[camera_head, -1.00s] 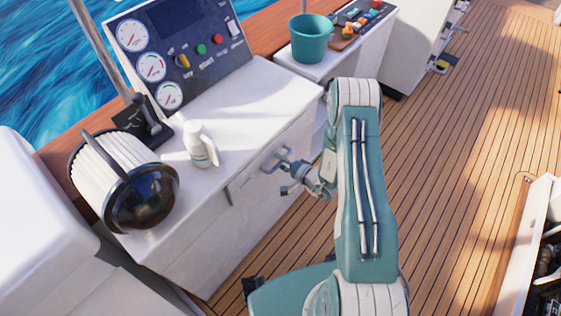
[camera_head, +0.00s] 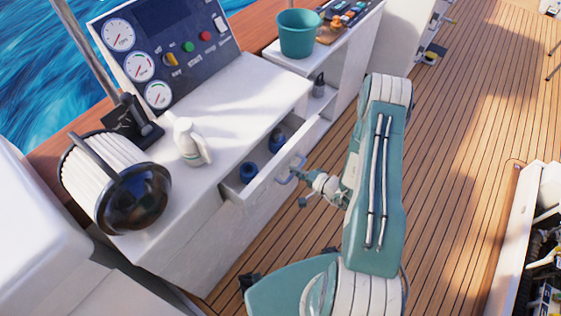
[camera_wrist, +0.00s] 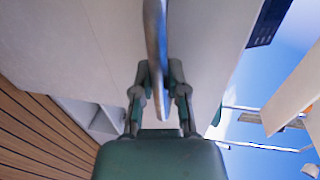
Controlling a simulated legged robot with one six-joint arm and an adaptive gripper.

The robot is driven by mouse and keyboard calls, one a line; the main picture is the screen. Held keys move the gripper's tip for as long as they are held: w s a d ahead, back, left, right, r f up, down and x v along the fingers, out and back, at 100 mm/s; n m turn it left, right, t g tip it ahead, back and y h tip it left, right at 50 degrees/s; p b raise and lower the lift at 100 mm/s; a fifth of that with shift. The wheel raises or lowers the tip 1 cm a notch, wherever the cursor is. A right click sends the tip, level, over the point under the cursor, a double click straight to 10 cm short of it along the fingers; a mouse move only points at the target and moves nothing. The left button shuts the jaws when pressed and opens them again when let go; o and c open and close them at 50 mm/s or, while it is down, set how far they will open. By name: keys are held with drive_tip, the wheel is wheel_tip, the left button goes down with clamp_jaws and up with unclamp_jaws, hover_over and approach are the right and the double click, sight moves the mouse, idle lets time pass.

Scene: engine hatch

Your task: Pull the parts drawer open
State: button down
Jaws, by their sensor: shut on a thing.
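The parts drawer (camera_head: 262,207) in the white cabinet stands partly open in the head view. Two dark blue parts (camera_head: 248,172) show inside it. Its metal handle (camera_head: 287,172) is on the front face. My gripper (camera_head: 302,182) is at this handle. In the wrist view, my gripper's two fingers (camera_wrist: 160,82) are closed around the handle bar (camera_wrist: 154,38), with the pale drawer front behind. The exact finger contact is small in the head view.
A gauge panel (camera_head: 165,55) and a teal bucket (camera_head: 299,33) are behind. The wooden deck (camera_head: 455,150) is clear to the right; an open hatch (camera_head: 540,250) lies at the lower right.

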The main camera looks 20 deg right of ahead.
drive_tip(key=f+v, duration=0.2)
drive_tip(key=v, duration=0.9)
drive_tip(key=shift+s+f, duration=0.2)
drive_tip(key=shift+f, duration=0.1)
drive_tip(key=shift+d, duration=0.1)
drive_tip(key=c, duration=0.6)
unclamp_jaws()
drive_tip(key=shift+c, duration=0.2)
drive_tip(key=shift+d, duration=0.1)
drive_tip(key=v, duration=1.1)
drive_tip(key=shift+s+d, duration=0.2)
drive_tip(key=shift+s, duration=0.1)
